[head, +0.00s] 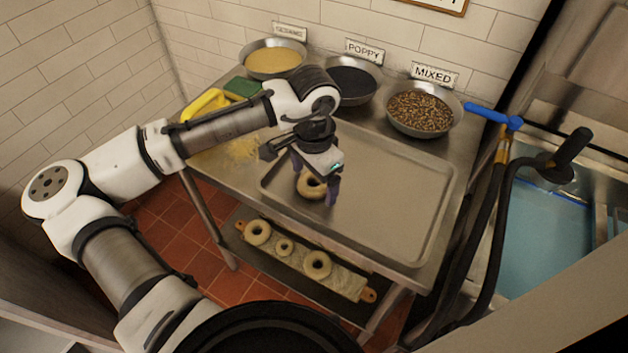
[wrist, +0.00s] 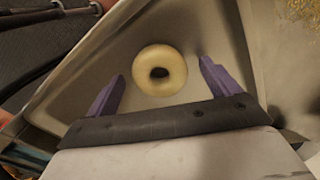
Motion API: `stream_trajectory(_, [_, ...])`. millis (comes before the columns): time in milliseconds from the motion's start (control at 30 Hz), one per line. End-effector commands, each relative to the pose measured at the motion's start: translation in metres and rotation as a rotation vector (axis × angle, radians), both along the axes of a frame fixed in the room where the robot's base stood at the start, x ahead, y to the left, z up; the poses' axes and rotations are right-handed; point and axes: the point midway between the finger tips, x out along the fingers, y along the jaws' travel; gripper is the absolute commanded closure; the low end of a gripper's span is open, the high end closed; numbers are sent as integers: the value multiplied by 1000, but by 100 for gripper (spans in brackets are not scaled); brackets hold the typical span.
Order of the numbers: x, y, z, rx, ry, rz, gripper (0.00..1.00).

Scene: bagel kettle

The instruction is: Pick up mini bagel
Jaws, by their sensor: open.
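A pale bagel (head: 309,186) lies on the metal tray (head: 400,200) on the table, just under my gripper (head: 314,192). In the wrist view the bagel (wrist: 160,71) lies flat, and my gripper's purple fingers (wrist: 158,85) stand apart with the bagel ahead of and between them. My gripper is open and empty. On the lower shelf, a small bagel (head: 285,247) lies on a board (head: 345,279) between two larger bagels, one at the left (head: 258,232) and one at the right (head: 317,265).
Bowls of yellow (head: 273,58), poppy (head: 351,80) and mixed (head: 420,109) toppings stand along the wall. Yellow bananas or gloves (head: 204,103) and a green sponge (head: 243,88) lie at the back left. A sink (head: 545,235) with a hose is at the right. The tray's right side is clear.

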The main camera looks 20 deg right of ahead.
Motion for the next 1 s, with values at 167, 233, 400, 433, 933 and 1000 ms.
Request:
stream_trajectory(167, [0, 0, -1, -1, 0, 0, 12])
stream_trajectory(233, [0, 0, -1, -1, 0, 0, 15])
stream_trajectory(400, [0, 0, -1, -1, 0, 0, 37])
stream_trajectory(433, [0, 0, -1, -1, 0, 0, 41])
stream_trajectory(933, [0, 0, 1, -1, -1, 0, 60])
stream_trajectory(1000, [0, 0, 4, -1, -1, 0, 60])
